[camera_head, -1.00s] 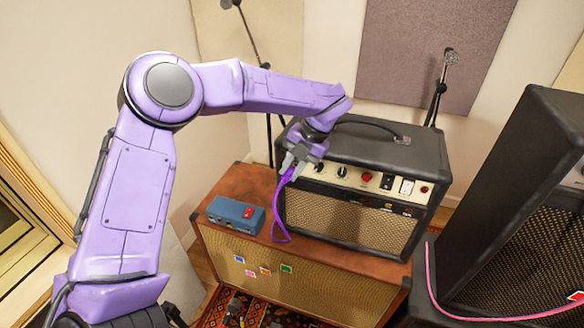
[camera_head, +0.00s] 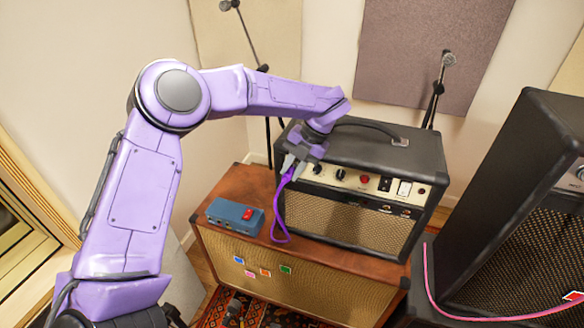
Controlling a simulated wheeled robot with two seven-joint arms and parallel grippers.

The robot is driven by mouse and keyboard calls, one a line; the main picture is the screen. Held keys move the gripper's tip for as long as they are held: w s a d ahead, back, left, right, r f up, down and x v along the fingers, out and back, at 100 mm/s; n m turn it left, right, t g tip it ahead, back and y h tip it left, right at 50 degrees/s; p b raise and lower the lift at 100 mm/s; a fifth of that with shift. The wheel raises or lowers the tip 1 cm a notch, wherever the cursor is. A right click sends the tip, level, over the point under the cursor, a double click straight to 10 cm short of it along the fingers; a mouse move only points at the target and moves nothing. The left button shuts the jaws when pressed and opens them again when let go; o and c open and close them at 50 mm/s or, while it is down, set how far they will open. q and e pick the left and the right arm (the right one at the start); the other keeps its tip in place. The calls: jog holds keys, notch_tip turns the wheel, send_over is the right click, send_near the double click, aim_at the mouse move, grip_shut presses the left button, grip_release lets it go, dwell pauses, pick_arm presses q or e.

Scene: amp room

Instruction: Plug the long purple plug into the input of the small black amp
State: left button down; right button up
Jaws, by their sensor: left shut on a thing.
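The small black amp (camera_head: 350,229) stands on a brown cabinet, with its control panel of knobs and switches along the upper front. My left gripper (camera_head: 291,166) is at the left end of that panel, shut on the purple plug, whose body is mostly hidden by the fingers. The purple cable (camera_head: 277,215) hangs from the gripper in a loop in front of the amp's left edge. The input jack is hidden behind the gripper, so I cannot tell whether the plug is in it. My right gripper is not in view.
A blue box with a red switch (camera_head: 235,215) sits on the brown cabinet (camera_head: 215,239), left of the amp. A large black amp (camera_head: 527,190) stands at the right with a pink cable (camera_head: 433,292) before it. Microphone stands (camera_head: 437,90) rise behind.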

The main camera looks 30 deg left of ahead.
pick_arm(q)
jog(key=shift+w, duration=0.25)
dwell(0.5)
jog(key=shift+w+a+r+p, duration=0.15)
jog(key=shift+w+r+p, duration=0.05)
jog(key=shift+p, duration=0.2)
dwell(0.4)
jog(key=c, duration=0.9)
grip_release()
jog(key=b+v, duration=0.1)
jog(key=v, duration=0.9)
jog(key=shift+s, duration=0.15)
